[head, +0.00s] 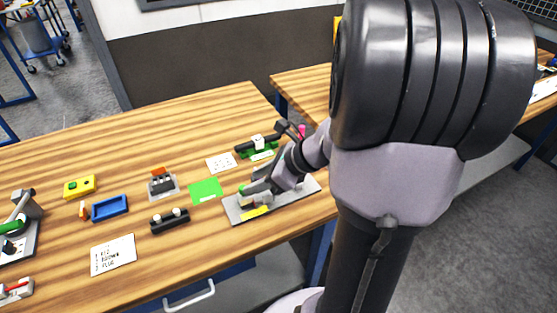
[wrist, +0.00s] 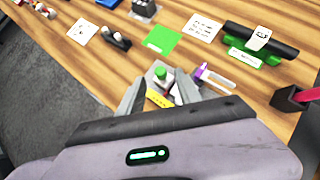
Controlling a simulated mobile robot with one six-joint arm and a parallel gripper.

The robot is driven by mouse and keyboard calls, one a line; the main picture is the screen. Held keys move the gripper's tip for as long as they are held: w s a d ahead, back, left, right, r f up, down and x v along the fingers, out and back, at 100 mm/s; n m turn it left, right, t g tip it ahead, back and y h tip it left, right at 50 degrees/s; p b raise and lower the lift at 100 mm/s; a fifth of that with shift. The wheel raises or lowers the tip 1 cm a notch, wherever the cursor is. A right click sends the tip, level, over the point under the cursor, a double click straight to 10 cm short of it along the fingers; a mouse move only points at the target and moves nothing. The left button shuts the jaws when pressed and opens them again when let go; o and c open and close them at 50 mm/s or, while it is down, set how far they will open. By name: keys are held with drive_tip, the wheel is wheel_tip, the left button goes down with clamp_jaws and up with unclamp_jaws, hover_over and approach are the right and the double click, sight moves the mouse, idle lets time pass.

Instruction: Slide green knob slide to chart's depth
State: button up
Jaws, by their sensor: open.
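The green knob (wrist: 165,70) shows in the wrist view on a grey block, between the fingers of my gripper (wrist: 159,82). The fingers are apart, one on either side; I cannot tell whether either touches it. In the head view my gripper (head: 258,188) is low over a grey plate (head: 299,190) with a yellow label (head: 257,212), and mostly hides the knob. A white card with dark marks (head: 221,162) lies behind the plate, and a small card (wrist: 260,38) is on a black holder with a green base. I cannot tell which is the chart.
A green mat (head: 206,190) and a black block with two pale knobs (head: 170,221) are left of the plate. A blue tray (head: 110,207), a yellow box (head: 80,186) and a lettered card (head: 113,254) are farther left. A pink rod (wrist: 306,95) stands at the right.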

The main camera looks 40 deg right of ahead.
drive_tip(key=p+v, duration=0.3)
drive_tip(key=v, duration=0.8)
drive_tip(key=shift+p, duration=0.35)
drive_tip(key=shift+s, duration=0.1)
